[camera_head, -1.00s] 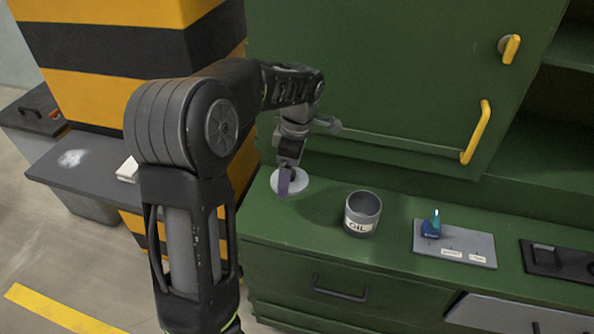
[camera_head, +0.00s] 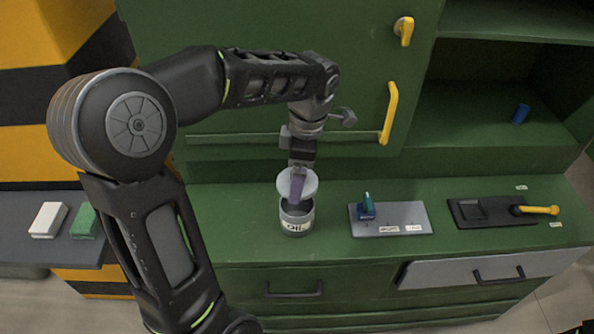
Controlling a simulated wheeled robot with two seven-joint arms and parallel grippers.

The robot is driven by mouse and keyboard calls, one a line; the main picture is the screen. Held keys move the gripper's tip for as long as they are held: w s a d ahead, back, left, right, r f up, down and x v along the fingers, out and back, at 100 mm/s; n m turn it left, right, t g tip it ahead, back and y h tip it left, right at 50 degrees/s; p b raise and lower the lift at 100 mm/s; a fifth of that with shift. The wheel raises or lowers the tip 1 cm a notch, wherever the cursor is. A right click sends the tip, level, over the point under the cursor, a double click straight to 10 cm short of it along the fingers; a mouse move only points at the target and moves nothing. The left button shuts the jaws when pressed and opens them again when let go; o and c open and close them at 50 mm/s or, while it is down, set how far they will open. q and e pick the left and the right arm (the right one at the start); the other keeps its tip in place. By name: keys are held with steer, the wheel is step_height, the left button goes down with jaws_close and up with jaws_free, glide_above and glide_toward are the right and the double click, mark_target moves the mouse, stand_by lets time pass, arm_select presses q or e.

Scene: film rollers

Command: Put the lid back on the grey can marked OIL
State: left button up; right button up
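The grey can (camera_head: 297,222) marked OIL stands upright on the green countertop, its open dark mouth partly showing. My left gripper (camera_head: 297,186) is above the can, pointing down, and appears shut on the pale round lid (camera_head: 309,183). The lid looks tilted and hangs just above and behind the can's mouth; its far side is partly hidden by the fingers. Whether the lid's lower edge touches the can's rim cannot be told.
A green cabinet door with yellow handle (camera_head: 389,112) rises behind. Countertop left of the can is clear.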

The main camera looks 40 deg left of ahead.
arm_select(q)
step_height(320, 180, down, 6)
steer(key=b, duration=0.4)
steer(key=shift+f+b, duration=0.25)
steer(key=shift+b, duration=0.05)
stand_by(0.3)
steer(key=shift+r+b, duration=0.1)
steer(key=shift+b, duration=0.2)
stand_by(1.2)
steer(key=shift+f+b, duration=0.2)
steer(key=shift+b, duration=0.2)
stand_by(1.1)
stand_by(0.4)
steer(key=o, duration=1.1)
